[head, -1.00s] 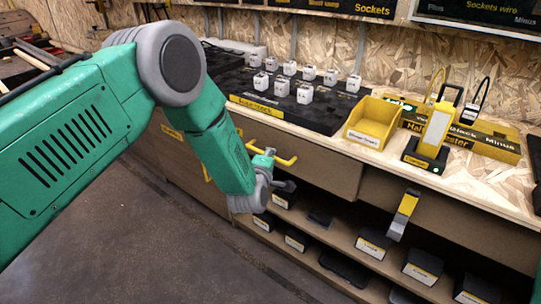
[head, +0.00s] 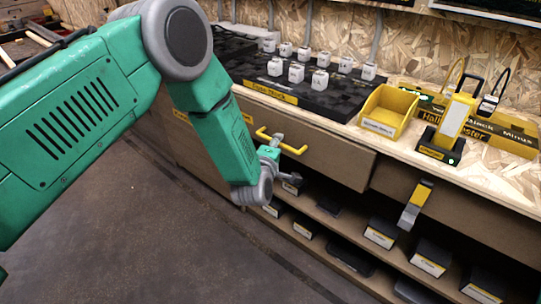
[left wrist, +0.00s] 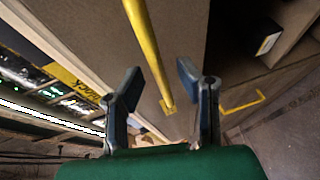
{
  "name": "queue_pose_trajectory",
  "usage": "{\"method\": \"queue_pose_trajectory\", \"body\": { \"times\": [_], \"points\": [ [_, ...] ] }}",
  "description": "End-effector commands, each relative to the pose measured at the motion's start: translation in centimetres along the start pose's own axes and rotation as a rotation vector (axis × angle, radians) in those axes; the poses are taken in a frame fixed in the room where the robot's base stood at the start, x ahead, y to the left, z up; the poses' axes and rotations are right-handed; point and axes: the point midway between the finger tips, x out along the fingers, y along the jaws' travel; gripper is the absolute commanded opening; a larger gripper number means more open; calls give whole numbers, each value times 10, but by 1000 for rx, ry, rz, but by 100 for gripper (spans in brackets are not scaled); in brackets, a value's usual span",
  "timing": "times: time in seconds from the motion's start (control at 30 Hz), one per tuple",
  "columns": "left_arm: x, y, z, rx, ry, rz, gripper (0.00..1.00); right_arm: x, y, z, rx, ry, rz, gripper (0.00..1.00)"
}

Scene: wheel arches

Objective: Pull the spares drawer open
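My left gripper (head: 284,160) is at the handle, with one finger near the bar and the other lower. In the left wrist view the fingers of the gripper (left wrist: 158,80) are spread, and the yellow handle (left wrist: 146,45) runs between them with visible gaps on both sides. My right gripper is out of view.
On the worktop (head: 485,178) are a black tray (head: 330,97) with several white blocks, a yellow bin (head: 388,110) and a black-and-yellow device (head: 448,128). A yellow-and-grey piece (head: 415,205) hangs right of the drawer. Shelves below hold dark boxes. The floor (head: 140,235) in front is clear.

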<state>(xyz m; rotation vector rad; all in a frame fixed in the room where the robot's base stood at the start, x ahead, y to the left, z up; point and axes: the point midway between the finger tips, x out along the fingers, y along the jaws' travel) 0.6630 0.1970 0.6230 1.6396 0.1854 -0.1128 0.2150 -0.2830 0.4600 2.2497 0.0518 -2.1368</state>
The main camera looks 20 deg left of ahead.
Motion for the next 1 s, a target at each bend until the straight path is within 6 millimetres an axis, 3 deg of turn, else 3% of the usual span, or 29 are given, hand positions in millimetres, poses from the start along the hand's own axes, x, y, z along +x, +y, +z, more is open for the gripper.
{"method": "queue_pose_trajectory", "body": {
  "times": [0.2, 0.4, 0.57, 1.0],
  "points": [
    [-49, -2, -2, 0, 1, -5, 31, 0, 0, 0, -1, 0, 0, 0],
    [-81, -2, -2, 0, 2, -4, 31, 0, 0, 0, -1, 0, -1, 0],
    [-92, -2, -2, 0, 3, -1, 31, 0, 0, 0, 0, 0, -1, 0],
    [-99, -7, -1, -7, -3, -18, 31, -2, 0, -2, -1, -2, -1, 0]
  ]
}}
